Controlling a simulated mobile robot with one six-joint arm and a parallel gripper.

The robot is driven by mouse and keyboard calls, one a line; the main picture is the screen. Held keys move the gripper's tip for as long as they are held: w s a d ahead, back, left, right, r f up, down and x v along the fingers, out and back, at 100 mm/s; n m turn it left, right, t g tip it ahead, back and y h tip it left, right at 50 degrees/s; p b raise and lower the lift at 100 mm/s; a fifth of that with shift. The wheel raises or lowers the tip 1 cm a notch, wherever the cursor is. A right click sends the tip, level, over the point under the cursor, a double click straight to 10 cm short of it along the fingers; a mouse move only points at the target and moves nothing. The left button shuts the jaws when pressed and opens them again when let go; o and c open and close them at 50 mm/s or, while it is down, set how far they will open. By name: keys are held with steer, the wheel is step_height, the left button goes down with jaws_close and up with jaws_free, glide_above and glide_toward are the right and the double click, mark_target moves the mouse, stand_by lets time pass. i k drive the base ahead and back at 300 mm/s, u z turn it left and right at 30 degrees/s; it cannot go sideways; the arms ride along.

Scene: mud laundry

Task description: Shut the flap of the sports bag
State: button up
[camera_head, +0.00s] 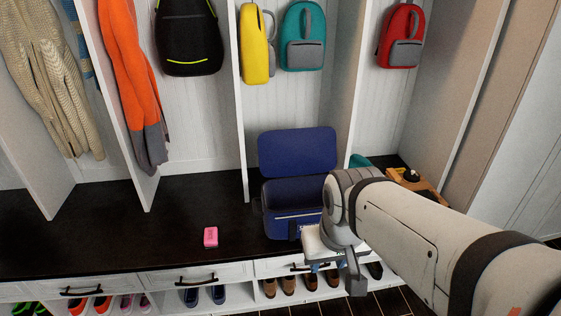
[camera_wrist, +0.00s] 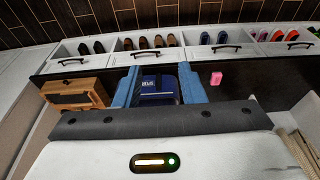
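The sports bag (camera_head: 283,222) is dark blue and stands on the dark bench top, against the back of a cubby. Its flap (camera_head: 297,151) is up, standing nearly upright at the back, and the bag's top is open. My gripper (camera_head: 333,273) is in front of the bag's right side, near the bench's front edge, partly hidden by my wrist. In the wrist view, two blue fingers of my gripper (camera_wrist: 158,76) stand apart, and the bag's front (camera_wrist: 158,84) with a small label shows between them. I cannot tell whether the fingers touch the bag. The flap is not visible there.
A pink box (camera_head: 210,237) lies on the bench left of the bag. A wooden item (camera_head: 425,187) stands to the right, and a teal thing (camera_head: 360,160) is behind. Backpacks and clothes hang above; drawers and shoes are below. The bench's left part is clear.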

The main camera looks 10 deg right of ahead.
mark_target(296, 152)
steer(key=z, duration=0.5)
steer(key=i, duration=1.7)
steer(key=u, duration=0.5)
